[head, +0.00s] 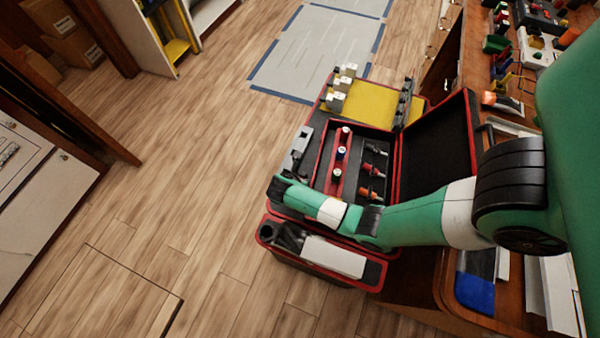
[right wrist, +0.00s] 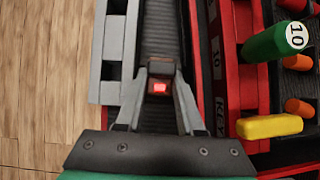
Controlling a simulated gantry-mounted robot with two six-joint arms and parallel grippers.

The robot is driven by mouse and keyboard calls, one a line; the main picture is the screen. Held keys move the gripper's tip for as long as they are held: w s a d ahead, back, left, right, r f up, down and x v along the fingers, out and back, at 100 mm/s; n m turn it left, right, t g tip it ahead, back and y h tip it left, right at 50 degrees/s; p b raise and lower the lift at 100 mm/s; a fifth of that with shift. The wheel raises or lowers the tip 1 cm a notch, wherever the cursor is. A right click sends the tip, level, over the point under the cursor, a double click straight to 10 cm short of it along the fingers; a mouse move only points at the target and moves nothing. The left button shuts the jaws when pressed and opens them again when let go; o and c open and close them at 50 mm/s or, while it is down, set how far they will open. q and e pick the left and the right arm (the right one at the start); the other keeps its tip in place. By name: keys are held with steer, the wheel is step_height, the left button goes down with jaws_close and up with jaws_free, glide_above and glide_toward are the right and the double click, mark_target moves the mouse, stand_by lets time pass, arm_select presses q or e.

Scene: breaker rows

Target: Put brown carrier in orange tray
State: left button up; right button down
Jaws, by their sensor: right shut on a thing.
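My right gripper (right wrist: 160,74) is shut on a small brown block with a glowing red face, which I take to be the brown carrier (right wrist: 160,70). In the right wrist view it is over a dark ribbed channel (right wrist: 163,30), between a grey slotted bracket and the red inner part of a case. Whether the block touches the channel I cannot tell. In the head view my right arm reaches in from the right to the case's left side, and the block is too small or hidden to make out. I cannot pick out an orange tray. My left gripper is not in view.
The open red-edged case (head: 401,165) holds several coloured pegs and a yellow panel (head: 372,103). A grey slotted bracket (right wrist: 112,50) stands left of my fingers. A green cylinder marked 10 (right wrist: 270,44) is to the right. A red-rimmed bin (head: 375,277) is in front; open floor lies left.

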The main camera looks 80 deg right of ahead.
steer(key=c, duration=0.8)
jaws_free()
steer(key=shift+f, duration=0.15)
steer(key=shift+r, duration=0.35)
steer(key=p+v, duration=0.3)
steer(key=v, duration=0.8)
steer(key=shift+w+a+r, duration=0.1)
steer(key=shift+a+r, duration=0.15)
steer(key=shift+r, duration=0.05)
